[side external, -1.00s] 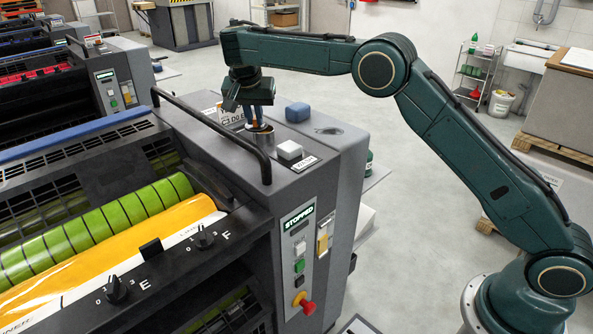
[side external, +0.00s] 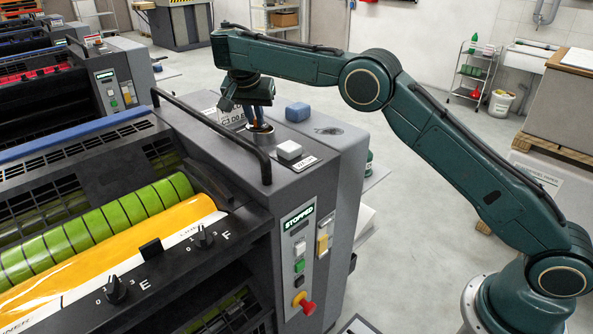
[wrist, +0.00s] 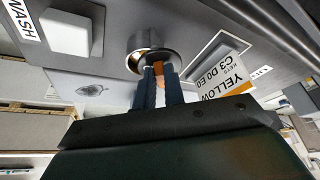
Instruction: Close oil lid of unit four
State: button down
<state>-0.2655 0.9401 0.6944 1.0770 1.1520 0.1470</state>
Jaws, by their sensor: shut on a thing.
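The oil cup (side external: 261,139), a short metal cylinder, stands on top of the grey end housing of the nearest unit, the one with yellow ink. In the wrist view its round metal rim (wrist: 150,44) shows just beyond my fingertips, with a golden glint at its edge. My gripper (side external: 262,122) points down at the cup, and its blue fingers (wrist: 159,72) are shut on a narrow copper-brown piece (wrist: 158,68) at the cup, apparently part of the lid. The fingers hide much of the lid, so I cannot tell whether it is fully seated.
A card marked YELLOW (wrist: 222,70) stands beside the cup. The control panel reads STOPPED (side external: 299,215).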

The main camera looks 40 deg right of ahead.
jog(key=c, duration=1.5)
grip_release()
jog(key=shift+n, duration=0.7)
jog(key=shift+w+a+n+t+y, duration=0.15)
jog(key=shift+n+t+y, duration=0.25)
jog(key=shift+n, duration=0.7)
jog(key=shift+w+a+n+t+y, duration=0.1)
jog(key=shift+n+t+y, duration=0.3)
jog(key=shift+n, duration=0.7)
jog(key=v, duration=1.4)
jog(key=shift+s+d+r+n, duration=1.4)
jog(key=shift+s+d+r, duration=0.65)
jog(key=shift+s, duration=0.35)
jog(key=shift+s+r+n+t+y, duration=0.1)
jog(key=shift+s+n+y, duration=0.55)
jog(key=shift+s, duration=1.9)
jog(key=shift+s+n+t+y, duration=0.1)
jog(key=shift+s+n+y, duration=0.55)
jog(key=shift+s, duration=1.85)
jog(key=shift+s+n+t+y, duration=0.1)
jog(key=shift+s+n+y, duration=0.2)
jog(key=shift+s+n, duration=1.5)
jog(key=shift+s+m, duration=0.75)
jog(key=shift+m, duration=0.05)
